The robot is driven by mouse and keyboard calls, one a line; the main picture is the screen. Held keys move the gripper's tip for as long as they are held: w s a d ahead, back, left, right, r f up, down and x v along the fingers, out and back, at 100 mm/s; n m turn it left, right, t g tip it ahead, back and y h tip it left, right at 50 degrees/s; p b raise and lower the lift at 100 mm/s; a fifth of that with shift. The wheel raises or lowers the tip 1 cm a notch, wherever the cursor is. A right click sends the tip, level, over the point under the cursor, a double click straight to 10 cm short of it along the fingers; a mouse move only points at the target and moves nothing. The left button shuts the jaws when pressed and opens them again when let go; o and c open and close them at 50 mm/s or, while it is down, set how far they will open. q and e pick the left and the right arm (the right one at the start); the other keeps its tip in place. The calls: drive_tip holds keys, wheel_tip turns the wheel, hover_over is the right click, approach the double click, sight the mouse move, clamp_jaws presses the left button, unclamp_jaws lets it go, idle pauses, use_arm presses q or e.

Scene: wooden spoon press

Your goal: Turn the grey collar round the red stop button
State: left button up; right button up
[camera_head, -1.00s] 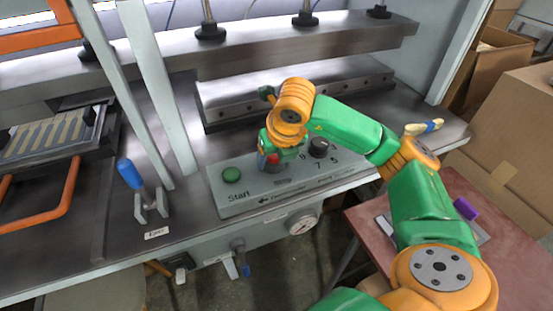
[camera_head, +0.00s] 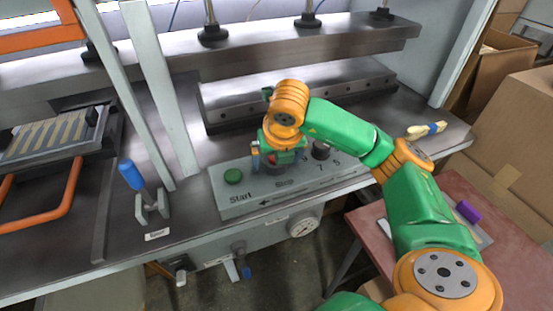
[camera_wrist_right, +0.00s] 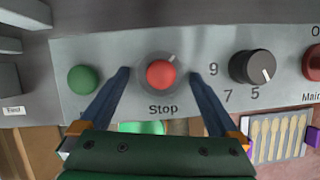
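The red stop button (camera_wrist_right: 160,74) shows in the right wrist view with the grey collar (camera_wrist_right: 174,58) around it, above the word "Stop". A light mark on the collar points up and to the right. My right gripper (camera_wrist_right: 160,80) is open, its two blue fingers apart to the left and right of the collar, with visible gaps on both sides. In the head view my right gripper (camera_head: 277,163) is over the panel and covers most of the button. My left gripper is not in view.
The sloped control panel (camera_head: 235,203) carries a green start button (camera_head: 233,176) to the left and a black knob (camera_head: 320,150) to the right. A blue-handled lever (camera_head: 131,174) stands further left. A metal press bar lies behind the panel.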

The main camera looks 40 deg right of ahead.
drive_tip(key=shift+r, duration=0.1)
drive_tip(key=p+v, duration=0.1)
drive_tip(key=v, duration=0.6)
idle(0.4)
